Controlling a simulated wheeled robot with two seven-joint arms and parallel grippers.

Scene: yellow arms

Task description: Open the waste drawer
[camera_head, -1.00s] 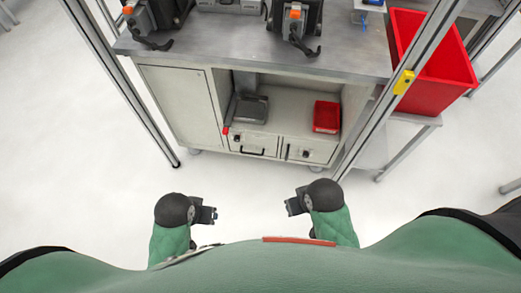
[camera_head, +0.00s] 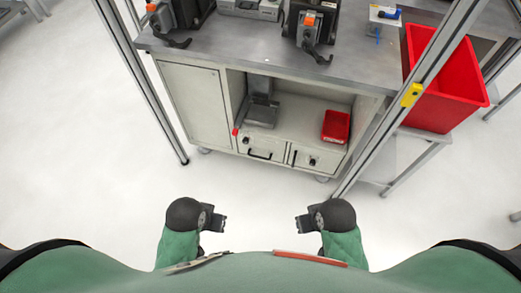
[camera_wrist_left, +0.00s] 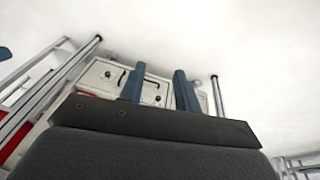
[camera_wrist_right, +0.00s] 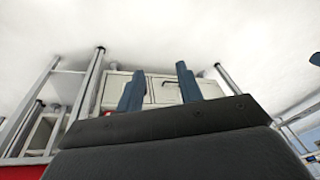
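The cabinet under the bench has two shut drawers side by side. The left drawer (camera_head: 281,147) has a black bar handle (camera_head: 260,156) and a dark round lock. The right drawer (camera_head: 327,163) has a dark lock and a dark upright handle at its left edge. I cannot tell which is the waste drawer. My left gripper (camera_head: 223,223) and right gripper (camera_head: 298,224) are in front of the cabinet, well apart from it, touching nothing. In the left wrist view my gripper's blue fingers (camera_wrist_left: 158,87) are apart and empty. The right wrist view shows the same (camera_wrist_right: 160,86).
A red bin (camera_head: 336,126) and a grey device (camera_head: 260,108) sit on the shelf above the drawers. A metal frame post (camera_head: 390,110) stands near the cabinet's right side. A large red crate (camera_head: 440,85) is at right. Floor before the cabinet is clear.

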